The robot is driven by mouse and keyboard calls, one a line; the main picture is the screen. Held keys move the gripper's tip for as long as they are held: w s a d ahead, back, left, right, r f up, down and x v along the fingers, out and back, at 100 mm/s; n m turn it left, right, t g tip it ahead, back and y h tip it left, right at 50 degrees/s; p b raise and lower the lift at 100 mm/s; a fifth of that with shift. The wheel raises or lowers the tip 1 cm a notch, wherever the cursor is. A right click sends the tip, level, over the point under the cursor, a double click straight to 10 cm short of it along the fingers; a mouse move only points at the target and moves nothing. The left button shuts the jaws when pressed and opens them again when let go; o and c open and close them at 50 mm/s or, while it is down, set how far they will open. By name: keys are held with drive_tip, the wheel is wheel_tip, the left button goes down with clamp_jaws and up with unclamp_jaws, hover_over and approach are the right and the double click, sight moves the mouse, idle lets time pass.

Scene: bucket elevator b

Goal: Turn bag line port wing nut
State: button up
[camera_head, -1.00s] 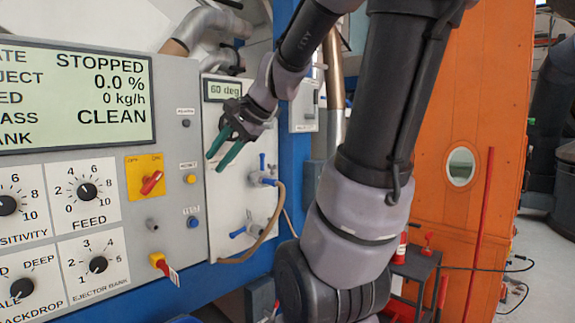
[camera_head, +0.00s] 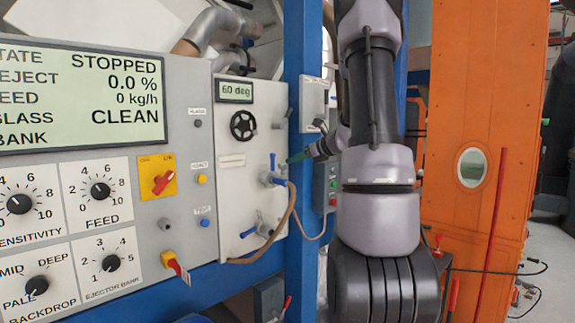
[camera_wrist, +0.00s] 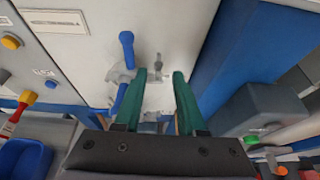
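In the wrist view, a small grey fitting (camera_wrist: 158,66) with a wing-like top stands on the white panel, between and just beyond my fingertips. Beside it on the left is a fitting with blue handles (camera_wrist: 127,45). I cannot tell for certain which part is the bag line port wing nut. The blue-handled fitting shows in the head view (camera_head: 273,178) with a tan hose (camera_head: 285,220). My gripper (camera_wrist: 160,76) has green fingers, parted and with nothing between them. In the head view, my gripper (camera_head: 292,158) is right of the blue handles, partly hidden by my arm.
The white panel (camera_head: 232,195) carries a 60 deg display (camera_head: 235,91), a black handwheel (camera_head: 243,125) and a lower blue handle (camera_head: 249,232). A blue post (camera_head: 300,70) stands close on the right. The grey control panel (camera_head: 180,100) is on the left, an orange cabinet (camera_head: 460,110) on the right.

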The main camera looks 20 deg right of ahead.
drive_tip(key=x, duration=0.5)
drive_tip(key=shift+w+a+f, duration=0.15)
drive_tip(key=shift+w, duration=0.1)
clamp_jaws()
